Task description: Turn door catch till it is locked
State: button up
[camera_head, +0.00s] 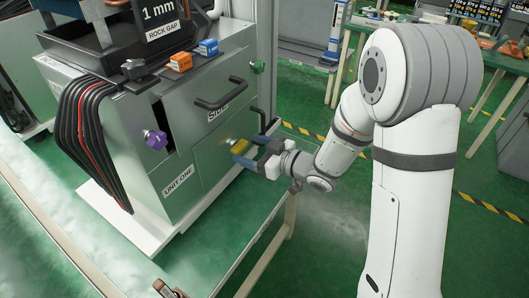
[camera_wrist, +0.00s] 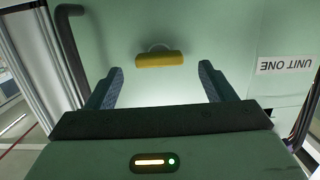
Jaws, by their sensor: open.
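The door catch is a yellow bar knob (camera_head: 238,147) on the green door labelled "SIDE" of the cabinet marked "UNIT ONE". In the wrist view the catch (camera_wrist: 160,60) lies sideways across the upper middle, its length running along the line between my fingers. My gripper (camera_head: 253,141) is open and empty, close in front of the door. Its dark blue fingers stand left and right of the catch in the wrist view (camera_wrist: 162,73), with the catch showing just beyond the tips. I see no contact with the catch.
A purple knob (camera_head: 155,139) and a green knob (camera_head: 258,67) sit on either side. Black cables (camera_head: 85,130) hang at the left. Tables stand behind my arm.

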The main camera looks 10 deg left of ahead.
aim_at(240, 147)
jog(key=shift+x, duration=1.5)
jog(key=shift+c, duration=0.2)
jog(key=c, duration=1)
jog(key=o, duration=1)
